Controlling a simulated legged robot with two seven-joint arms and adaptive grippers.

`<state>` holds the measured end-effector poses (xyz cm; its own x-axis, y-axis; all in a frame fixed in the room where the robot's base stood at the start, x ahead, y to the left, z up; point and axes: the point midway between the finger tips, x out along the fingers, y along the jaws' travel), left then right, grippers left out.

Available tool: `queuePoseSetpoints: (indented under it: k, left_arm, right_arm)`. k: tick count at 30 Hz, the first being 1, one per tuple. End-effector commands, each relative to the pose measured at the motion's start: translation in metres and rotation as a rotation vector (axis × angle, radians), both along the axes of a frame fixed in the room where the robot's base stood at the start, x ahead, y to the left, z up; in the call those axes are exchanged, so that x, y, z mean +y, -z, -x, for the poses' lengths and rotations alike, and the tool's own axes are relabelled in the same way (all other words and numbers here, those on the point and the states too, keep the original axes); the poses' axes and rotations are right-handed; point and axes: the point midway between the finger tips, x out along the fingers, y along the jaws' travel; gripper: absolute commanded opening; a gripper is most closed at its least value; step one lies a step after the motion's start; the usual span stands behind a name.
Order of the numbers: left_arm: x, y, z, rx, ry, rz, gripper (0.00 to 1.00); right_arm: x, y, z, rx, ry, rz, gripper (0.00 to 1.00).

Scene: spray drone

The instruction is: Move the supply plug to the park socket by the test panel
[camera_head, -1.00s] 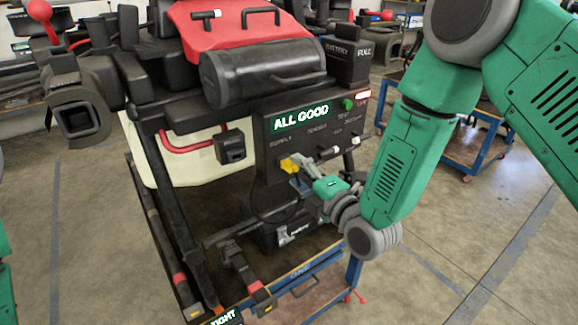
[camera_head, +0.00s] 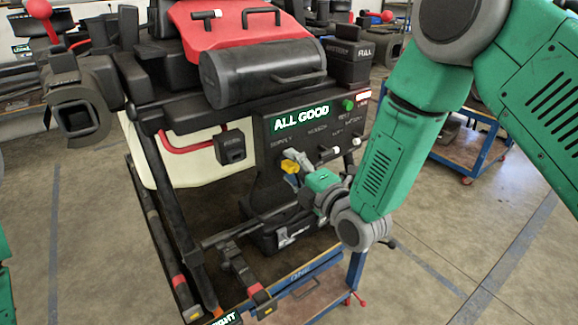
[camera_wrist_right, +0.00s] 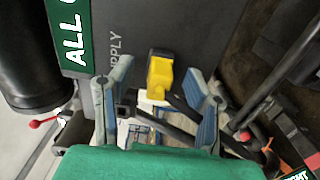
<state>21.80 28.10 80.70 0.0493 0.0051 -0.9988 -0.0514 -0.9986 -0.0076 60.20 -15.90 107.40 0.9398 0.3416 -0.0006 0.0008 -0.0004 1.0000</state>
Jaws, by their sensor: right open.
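The yellow supply plug (camera_head: 290,167) is at the test panel (camera_head: 268,160), below the word SUPPLY, and a dark cable runs from it. My right gripper (camera_head: 297,166) is open at the plug. In the right wrist view the yellow plug (camera_wrist_right: 160,76) lies between the two spread fingers of my right gripper (camera_wrist_right: 160,92), with gaps on both sides. A black box (camera_head: 231,147), perhaps the park socket, hangs left of the panel; its label is too small to read. My left gripper is out of view.
White-tipped levers (camera_head: 340,148) stick out of the panel right of the plug. A black cylinder (camera_head: 262,75) overhangs the panel. A red hose (camera_head: 185,147) runs to the black box. The blue-framed cart (camera_head: 325,272) is below. A blue table (camera_head: 465,150) stands at right.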

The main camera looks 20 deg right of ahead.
Motion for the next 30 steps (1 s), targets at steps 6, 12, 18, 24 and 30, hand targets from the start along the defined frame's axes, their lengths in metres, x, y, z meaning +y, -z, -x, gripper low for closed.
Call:
queuePoseSetpoints:
  k: [6,12,18,24,30]
  left_arm:
    - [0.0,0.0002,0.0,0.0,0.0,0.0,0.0]
    - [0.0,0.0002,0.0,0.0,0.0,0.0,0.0]
    - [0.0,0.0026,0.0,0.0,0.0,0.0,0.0]
    - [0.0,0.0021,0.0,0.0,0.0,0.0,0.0]
    - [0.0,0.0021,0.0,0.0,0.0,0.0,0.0]
  right_arm:
    - [0.0002,-0.0002,0.0001,0.0,0.0,0.0,0.45]
    - [0.0001,-0.0002,0.0,0.0,0.0,0.0,0.45]
    - [0.0001,-0.0003,0.0,-0.001,0.0,0.001,0.45]
    - [-0.0002,-0.0007,-0.0001,0.0,0.001,0.0,0.38]
    - [-0.0001,-0.0007,0.0,-0.001,0.001,0.0,0.0]
